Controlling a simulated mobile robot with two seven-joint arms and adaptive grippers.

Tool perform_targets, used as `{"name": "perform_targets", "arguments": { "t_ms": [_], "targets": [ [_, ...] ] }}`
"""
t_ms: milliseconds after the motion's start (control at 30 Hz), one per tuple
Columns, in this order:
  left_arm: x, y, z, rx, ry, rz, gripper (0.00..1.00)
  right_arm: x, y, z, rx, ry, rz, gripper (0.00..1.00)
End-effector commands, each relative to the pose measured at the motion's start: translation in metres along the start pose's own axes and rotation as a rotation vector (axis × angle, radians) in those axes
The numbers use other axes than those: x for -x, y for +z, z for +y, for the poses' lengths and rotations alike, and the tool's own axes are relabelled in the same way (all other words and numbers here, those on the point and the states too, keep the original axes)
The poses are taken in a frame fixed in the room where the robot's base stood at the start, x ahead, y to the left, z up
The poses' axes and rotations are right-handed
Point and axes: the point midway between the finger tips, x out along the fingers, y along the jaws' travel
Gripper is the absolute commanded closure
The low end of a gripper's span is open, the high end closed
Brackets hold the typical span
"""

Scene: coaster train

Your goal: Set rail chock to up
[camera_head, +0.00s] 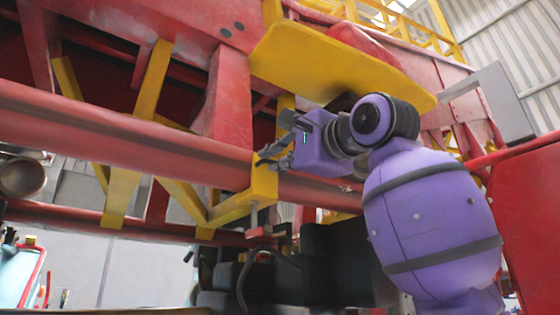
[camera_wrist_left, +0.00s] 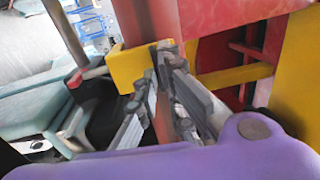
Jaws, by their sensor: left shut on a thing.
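My left gripper (camera_head: 268,158) is a grey two-finger hand on a purple wrist, at the middle of the head view. Its fingers reach a yellow upright piece (camera_head: 264,185) on the red rail; this appears to be the rail chock, but I cannot be sure. In the left wrist view the fingertips (camera_wrist_left: 165,52) are close together against the yellow piece (camera_wrist_left: 126,68), shut on a part of it. The exact contact is hidden by the fingers. Whether the chock stands up or down cannot be told. My right gripper is not in view.
A red rail beam (camera_head: 120,130) runs across the left and middle. A broad yellow plate (camera_head: 335,65) hangs close above my wrist. Dark blocks (camera_head: 330,265) stand below, and a red panel (camera_head: 525,210) is at the right.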

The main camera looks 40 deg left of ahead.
Motion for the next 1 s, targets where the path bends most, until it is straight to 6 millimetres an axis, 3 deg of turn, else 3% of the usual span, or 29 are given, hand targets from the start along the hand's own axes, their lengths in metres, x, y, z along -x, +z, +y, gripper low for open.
{"name": "perform_targets", "arguments": {
  "t_ms": [333,700,833,1000],
  "targets": [
    [-0.001,-0.009,0.003,-0.004,0.007,-0.001,1.00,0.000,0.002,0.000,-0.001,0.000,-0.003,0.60],
    [-0.001,-0.107,0.004,-0.009,0.006,0.002,1.00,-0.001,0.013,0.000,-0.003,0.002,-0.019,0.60],
    [-0.001,-0.131,0.004,-0.006,0.006,0.002,1.00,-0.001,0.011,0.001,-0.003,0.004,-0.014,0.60],
    [0.000,-0.145,0.004,-0.002,0.006,0.002,1.00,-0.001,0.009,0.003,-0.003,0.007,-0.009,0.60]
  ]
}}
